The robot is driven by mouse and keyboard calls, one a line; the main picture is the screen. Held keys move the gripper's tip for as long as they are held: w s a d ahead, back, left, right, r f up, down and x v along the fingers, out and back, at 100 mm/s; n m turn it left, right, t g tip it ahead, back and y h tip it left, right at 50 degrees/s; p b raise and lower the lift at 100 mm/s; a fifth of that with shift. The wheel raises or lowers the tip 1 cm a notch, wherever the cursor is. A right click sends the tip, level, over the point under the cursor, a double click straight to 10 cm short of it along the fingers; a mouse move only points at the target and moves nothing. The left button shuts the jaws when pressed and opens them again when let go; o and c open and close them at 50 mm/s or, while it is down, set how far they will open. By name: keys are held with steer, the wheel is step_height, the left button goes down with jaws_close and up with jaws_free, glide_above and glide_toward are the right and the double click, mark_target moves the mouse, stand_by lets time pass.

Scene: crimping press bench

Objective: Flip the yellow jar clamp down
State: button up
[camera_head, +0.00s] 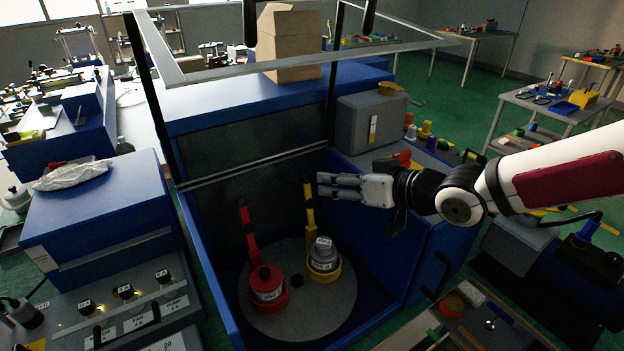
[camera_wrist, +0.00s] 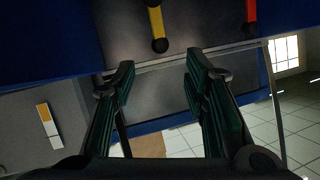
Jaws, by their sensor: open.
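In the wrist view the yellow clamp (camera_wrist: 156,22) hangs in from the top edge, beyond my gripper (camera_wrist: 160,64) and in line with the gap between the fingers. The red clamp (camera_head: 247,225) also stands upright, behind the red jar (camera_head: 267,289).
Both jars stand on a round grey turntable (camera_head: 330,313) inside a blue-walled bay. A metal frame (camera_head: 160,45) rises around the bay. A grey box (camera_head: 370,122) stands behind my gripper. A blue control panel (camera_head: 105,225) is at left.

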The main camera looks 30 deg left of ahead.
mark_target(309, 179)
steer(key=x, duration=0.8)
steer(key=shift+a, duration=0.15)
steer(key=shift+c, duration=0.6)
jaws_close()
